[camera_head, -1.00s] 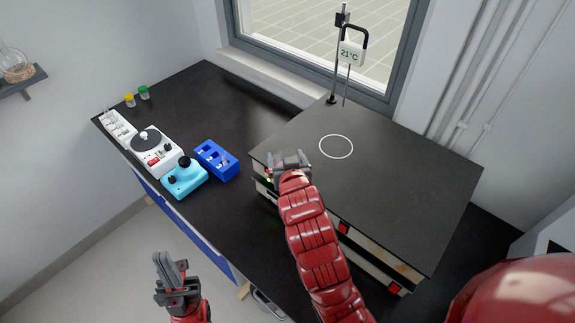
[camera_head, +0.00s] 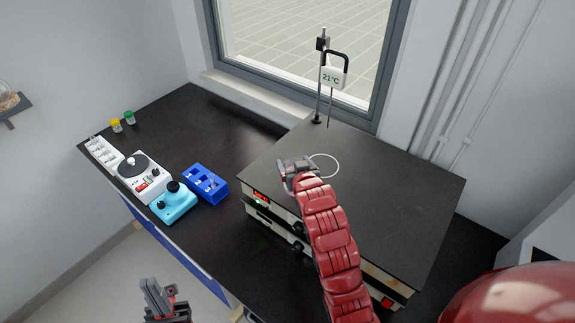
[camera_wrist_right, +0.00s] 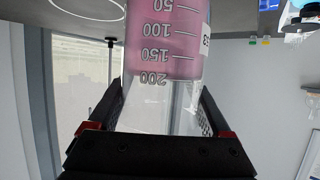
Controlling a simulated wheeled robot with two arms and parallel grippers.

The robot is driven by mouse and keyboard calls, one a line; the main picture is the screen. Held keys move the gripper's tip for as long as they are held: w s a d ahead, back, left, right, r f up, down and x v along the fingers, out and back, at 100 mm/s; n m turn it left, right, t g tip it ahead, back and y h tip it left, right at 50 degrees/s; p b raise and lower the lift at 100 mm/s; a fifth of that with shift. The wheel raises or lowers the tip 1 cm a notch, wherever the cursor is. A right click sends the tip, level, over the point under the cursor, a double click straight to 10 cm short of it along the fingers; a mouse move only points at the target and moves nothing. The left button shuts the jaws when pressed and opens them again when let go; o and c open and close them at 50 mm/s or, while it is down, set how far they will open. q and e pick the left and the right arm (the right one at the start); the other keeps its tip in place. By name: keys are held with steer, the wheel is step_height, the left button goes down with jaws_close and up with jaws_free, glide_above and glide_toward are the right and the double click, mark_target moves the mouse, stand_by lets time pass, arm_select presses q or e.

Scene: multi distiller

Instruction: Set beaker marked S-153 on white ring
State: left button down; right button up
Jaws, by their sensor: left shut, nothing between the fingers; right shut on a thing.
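The beaker (camera_wrist_right: 165,50) fills the middle of the right wrist view, upside down there. It is clear, with pink liquid, printed graduations and a label (camera_wrist_right: 205,38) cut off so that only its last digits show. My right gripper (camera_head: 296,168) is shut on the beaker, above the left front part of the dark plate. The gripper and arm mostly hide the beaker in the head view. The white ring (camera_head: 336,160) is drawn on the plate just right of the gripper; its left part is covered. It also shows in the right wrist view (camera_wrist_right: 92,18). My left gripper (camera_head: 157,293) is shut and empty, low at the left.
The dark plate (camera_head: 400,200) tops a boxy device with red lights. A stand with a 21°C display (camera_head: 333,77) rises at its back left. A blue rack (camera_head: 205,184), a light-blue device (camera_head: 173,203) and a white device (camera_head: 145,178) stand left on the black bench.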

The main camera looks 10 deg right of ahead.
steer(key=shift+w+d, duration=0.5)
steer(key=shift+d, duration=0.25)
steer(key=shift+w+d+f, duration=0.25)
steer(key=shift+w+d, duration=0.25)
steer(key=shift+d, duration=0.15)
steer(key=w+d, duration=0.2)
steer(key=shift+d+f, duration=0.1)
steer(key=shift+d, duration=0.2)
steer(key=w+d+b, duration=0.2)
steer(key=shift+d, duration=0.3)
steer(key=shift+w+d+f+b, duration=0.1)
steer(key=shift+w+d+b, duration=0.95)
steer(key=shift+d, duration=0.35)
steer(key=shift+w+d, duration=0.4)
steer(key=shift+w, duration=0.05)
steer(key=shift+f+b, duration=0.95)
steer(key=shift+b, duration=0.05)
